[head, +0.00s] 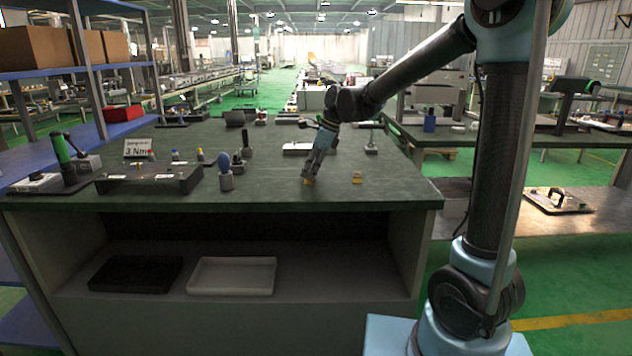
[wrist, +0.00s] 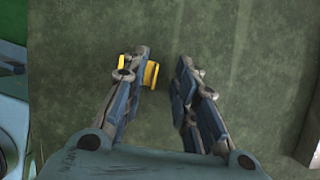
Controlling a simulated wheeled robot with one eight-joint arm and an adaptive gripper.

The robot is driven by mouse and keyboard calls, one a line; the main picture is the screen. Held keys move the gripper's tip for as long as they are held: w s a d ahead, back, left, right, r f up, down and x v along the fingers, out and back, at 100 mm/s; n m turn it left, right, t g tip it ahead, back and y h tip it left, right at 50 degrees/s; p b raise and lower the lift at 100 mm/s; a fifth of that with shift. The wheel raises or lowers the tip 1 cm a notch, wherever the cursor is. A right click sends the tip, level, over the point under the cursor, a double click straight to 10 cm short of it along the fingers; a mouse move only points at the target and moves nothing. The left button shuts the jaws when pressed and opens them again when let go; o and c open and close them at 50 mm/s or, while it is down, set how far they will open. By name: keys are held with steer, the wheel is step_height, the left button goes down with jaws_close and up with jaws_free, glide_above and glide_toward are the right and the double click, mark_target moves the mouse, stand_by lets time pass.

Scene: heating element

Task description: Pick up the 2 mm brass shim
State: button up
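A small brass-yellow piece (head: 357,178), which looks like the shim, lies on the green table near its front edge. My gripper (head: 310,178) points down to its left in the head view, low over the table, with yellow at its tip. In the wrist view my gripper (wrist: 165,75) is open, with a gap between its fingers. A yellow piece (wrist: 151,74) shows there beside the left finger's inner side. More yellow shows on that finger's outer side; I cannot tell if it is the same piece. The left finger hides part of this area. Contact is unclear.
A blue-topped tool (head: 225,172) and a black fixture (head: 148,179) with a 3 Nm sign (head: 139,149) stand to the left. A white block (head: 297,148) and a small stand (head: 371,145) are farther back. Black (head: 135,274) and white (head: 232,276) trays lie on the shelf below.

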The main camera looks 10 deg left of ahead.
jaws_close()
